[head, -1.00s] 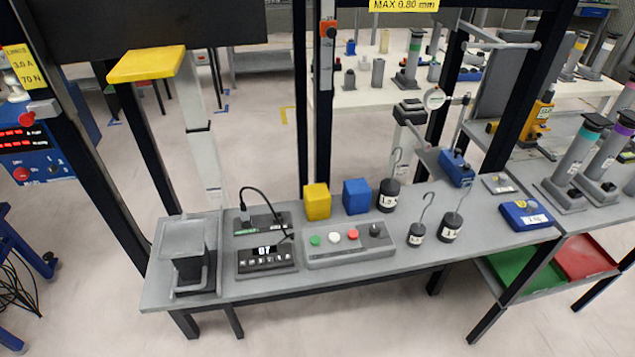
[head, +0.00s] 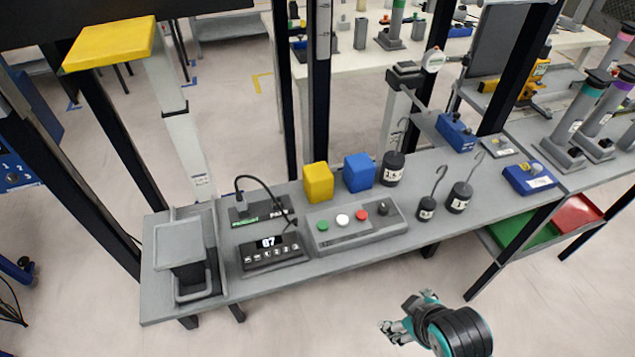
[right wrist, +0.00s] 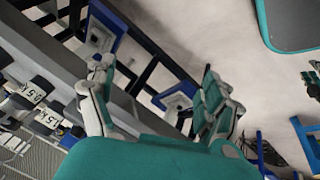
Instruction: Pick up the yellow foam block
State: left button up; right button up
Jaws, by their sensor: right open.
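The yellow foam block (head: 318,182) sits on the grey bench (head: 330,258) at its back edge, behind the button box. A blue block (head: 358,172) stands just right of it, with a small gap. My right gripper (head: 392,331) is in front of the bench at the lower right in the head view, well apart from the yellow block. In the right wrist view its two fingers (right wrist: 155,108) are spread with nothing between them. The yellow block does not show in the right wrist view. My left gripper is not in view.
A button box (head: 355,225) and a display unit (head: 272,252) lie in front of the yellow block. Hooked weights (head: 393,168) stand to the right. A yellow-topped post (head: 112,44) and dark uprights rise behind the bench. A grey fixture (head: 180,258) fills the left end.

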jog(key=w+a+r+n+t+y, duration=0.1)
jog(key=w+a+r+n+t, duration=0.2)
jog(key=n, duration=0.4)
jog(key=w+a+r+n+t, duration=0.1)
jog(key=w+a+r+n, duration=0.2)
jog(key=w+r+n, duration=0.25)
jog(key=n+t+y, duration=0.3)
jog(key=n, duration=1.6)
send_near(320, 175)
jog(key=x, duration=0.6)
jog(key=shift+w+d+f, duration=0.1)
jog(key=shift+w+d, duration=0.05)
jog(key=shift+x, duration=2.65)
jog(key=shift+c, duration=0.4)
jog(key=c, duration=1.2)
